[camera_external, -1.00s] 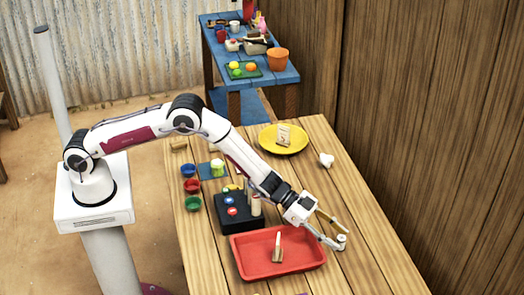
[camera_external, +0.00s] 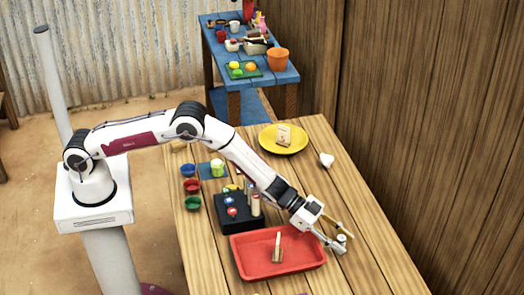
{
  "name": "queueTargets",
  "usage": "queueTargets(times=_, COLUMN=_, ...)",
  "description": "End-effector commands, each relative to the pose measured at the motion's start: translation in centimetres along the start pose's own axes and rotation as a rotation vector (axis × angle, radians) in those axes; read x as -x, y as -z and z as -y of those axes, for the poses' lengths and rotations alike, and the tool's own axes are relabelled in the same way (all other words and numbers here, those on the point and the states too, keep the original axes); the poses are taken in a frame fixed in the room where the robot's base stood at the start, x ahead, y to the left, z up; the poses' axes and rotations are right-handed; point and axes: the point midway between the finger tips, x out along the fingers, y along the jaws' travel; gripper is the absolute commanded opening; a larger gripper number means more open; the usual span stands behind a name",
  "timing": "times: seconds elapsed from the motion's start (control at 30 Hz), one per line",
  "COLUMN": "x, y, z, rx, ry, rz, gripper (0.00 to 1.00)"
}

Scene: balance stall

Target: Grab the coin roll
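A small pale, roundish object (camera_external: 342,238) stands on the right part of the wooden table; it looks like the coin roll, but it is too small to be sure. My gripper (camera_external: 347,244) is low over the table beside the red tray. Its two fingers are apart, one on each side of the pale object. I cannot tell whether either finger touches it. The fingers partly hide the object.
A yellow plate (camera_external: 264,139) and a small white object (camera_external: 326,160) are farther back. The table's right front is clear.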

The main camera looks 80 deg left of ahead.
Motion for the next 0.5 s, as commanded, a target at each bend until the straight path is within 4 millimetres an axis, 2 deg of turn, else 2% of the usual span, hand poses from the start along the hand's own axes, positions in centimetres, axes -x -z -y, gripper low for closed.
queueTargets(times=0.03, x=0.01, y=0.01, z=0.0, rx=0.0, ry=0.0, rz=0.0, gripper=0.19)
queueTargets(times=0.1, x=0.01, y=0.01, z=0.01, rx=0.0, ry=0.0, rz=0.0, gripper=0.01)
queueTargets(times=0.5, x=0.07, y=0.26, z=0.03, rx=0.0, ry=0.0, rz=-0.002, gripper=0.0)
